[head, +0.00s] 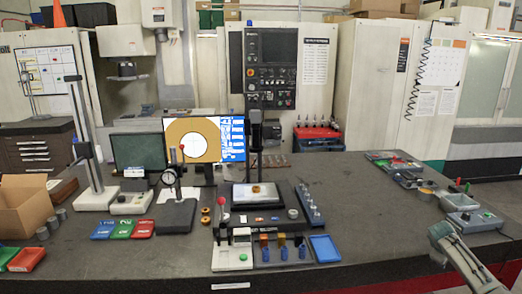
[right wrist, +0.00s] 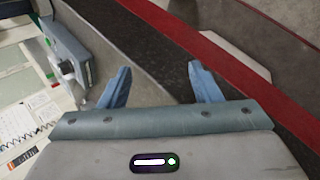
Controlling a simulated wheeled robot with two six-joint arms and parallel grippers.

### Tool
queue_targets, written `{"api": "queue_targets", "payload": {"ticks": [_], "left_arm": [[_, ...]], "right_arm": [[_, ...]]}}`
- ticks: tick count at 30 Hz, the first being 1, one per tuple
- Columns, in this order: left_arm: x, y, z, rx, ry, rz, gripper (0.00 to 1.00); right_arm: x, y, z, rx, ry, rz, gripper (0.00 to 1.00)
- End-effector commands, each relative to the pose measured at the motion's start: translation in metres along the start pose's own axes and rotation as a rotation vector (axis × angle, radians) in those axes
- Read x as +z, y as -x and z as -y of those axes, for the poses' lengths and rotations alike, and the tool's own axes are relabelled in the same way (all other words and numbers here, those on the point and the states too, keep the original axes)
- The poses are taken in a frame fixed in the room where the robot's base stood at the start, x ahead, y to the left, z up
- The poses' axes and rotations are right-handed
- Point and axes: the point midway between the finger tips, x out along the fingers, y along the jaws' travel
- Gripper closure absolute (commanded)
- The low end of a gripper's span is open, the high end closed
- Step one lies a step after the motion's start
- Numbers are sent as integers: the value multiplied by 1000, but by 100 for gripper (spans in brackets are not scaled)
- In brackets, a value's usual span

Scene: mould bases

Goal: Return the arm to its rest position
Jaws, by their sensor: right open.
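My right arm comes into the head view at the lower right, over the table's right front edge. My right gripper (right wrist: 159,85) shows in the right wrist view with its two blue fingers spread apart and nothing between them. Below the fingers are a dark floor and a red stripe. In the head view the fingers cannot be made out clearly. My left gripper is in neither view.
The dark table (head: 360,205) bears a dial gauge stand (head: 176,215), a lit monitor (head: 205,138), coloured trays (head: 121,229) and a blue tray (head: 324,248). A cardboard box (head: 22,207) stands at the left. The table's right middle is clear.

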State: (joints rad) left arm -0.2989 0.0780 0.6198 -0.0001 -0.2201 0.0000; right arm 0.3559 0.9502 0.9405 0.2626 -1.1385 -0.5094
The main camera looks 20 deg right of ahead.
Motion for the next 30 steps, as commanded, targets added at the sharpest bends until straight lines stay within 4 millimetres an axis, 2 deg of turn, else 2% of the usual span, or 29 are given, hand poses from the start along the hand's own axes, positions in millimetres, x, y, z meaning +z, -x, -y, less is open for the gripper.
{"api": "queue_targets", "payload": {"ticks": [1, 3, 6, 9, 15, 20, 26, 29, 30], "left_arm": [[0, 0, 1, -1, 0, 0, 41], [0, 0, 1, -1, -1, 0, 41], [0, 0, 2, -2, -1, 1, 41], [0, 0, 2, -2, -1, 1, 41], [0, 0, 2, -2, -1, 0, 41], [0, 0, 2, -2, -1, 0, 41], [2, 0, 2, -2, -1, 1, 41], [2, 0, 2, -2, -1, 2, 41], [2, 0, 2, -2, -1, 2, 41]], "right_arm": [[27, -28, 13, 33, 7, 20, 43], [62, -60, 26, 83, 10, 26, 43], [115, -99, 44, 143, 27, 18, 43], [167, -128, 60, 183, 54, 0, 43], [255, -159, 84, 207, 112, -45, 43], [317, -170, 98, 194, 156, -77, 43], [327, -184, 191, 94, 115, -85, 43], [332, -188, 246, 36, 93, -82, 43], [334, -188, 270, 10, 83, -81, 43]]}}
